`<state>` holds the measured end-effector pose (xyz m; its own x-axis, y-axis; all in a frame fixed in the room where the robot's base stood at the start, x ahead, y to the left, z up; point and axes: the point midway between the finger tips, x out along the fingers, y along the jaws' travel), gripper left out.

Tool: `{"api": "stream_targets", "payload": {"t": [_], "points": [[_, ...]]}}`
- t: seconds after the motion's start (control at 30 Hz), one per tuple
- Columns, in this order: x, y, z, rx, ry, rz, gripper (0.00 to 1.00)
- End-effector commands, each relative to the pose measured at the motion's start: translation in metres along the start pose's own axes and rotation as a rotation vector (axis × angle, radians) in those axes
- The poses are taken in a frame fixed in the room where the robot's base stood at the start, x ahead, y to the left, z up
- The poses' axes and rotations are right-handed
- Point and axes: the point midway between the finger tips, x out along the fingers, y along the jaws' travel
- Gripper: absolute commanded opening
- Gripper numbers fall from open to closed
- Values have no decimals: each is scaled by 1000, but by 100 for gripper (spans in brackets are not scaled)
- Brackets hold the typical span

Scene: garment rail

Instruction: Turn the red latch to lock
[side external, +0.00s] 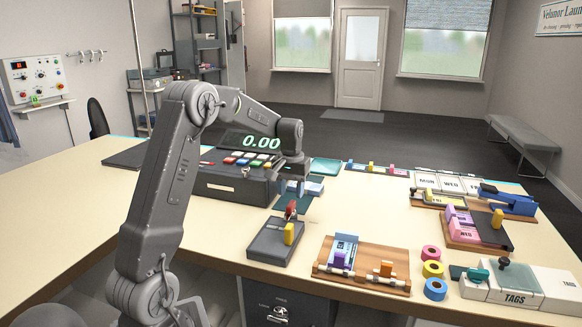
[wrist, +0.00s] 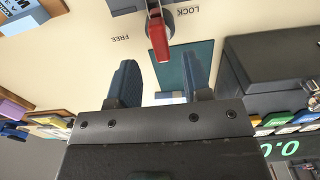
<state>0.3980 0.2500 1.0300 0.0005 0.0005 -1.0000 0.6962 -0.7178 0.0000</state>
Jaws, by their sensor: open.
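The red latch (side external: 291,208) stands at the back end of a dark grey block (side external: 268,245). In the wrist view the red latch (wrist: 159,38) is at the top centre, its handle pointing down the picture towards my gripper. The FREE label (wrist: 120,37) is to its left and the LOCK label (wrist: 186,11) to its right, both upside down; the handle lies between them. My gripper (wrist: 160,78) is open and empty, its dark fingers spread to either side of the handle's line and apart from it. In the side view my gripper (side external: 297,188) is just behind the latch.
A yellow piece (side external: 289,233) stands on the same block. A dark console (side external: 235,182) with coloured buttons is left of my gripper. A wooden board (side external: 362,276) with tags is to the right, with tape rolls (side external: 433,269) beyond. Bare tabletop lies between block and board.

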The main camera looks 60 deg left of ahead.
Motion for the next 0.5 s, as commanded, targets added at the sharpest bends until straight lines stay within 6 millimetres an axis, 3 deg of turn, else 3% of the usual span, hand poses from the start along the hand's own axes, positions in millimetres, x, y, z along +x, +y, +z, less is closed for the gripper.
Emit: {"api": "stream_targets", "payload": {"t": [0.2, 0.5], "points": [[-51, 0, -1, 0, 6, 1, 45], [-89, 0, 0, 1, 2, 0, 45]]}}
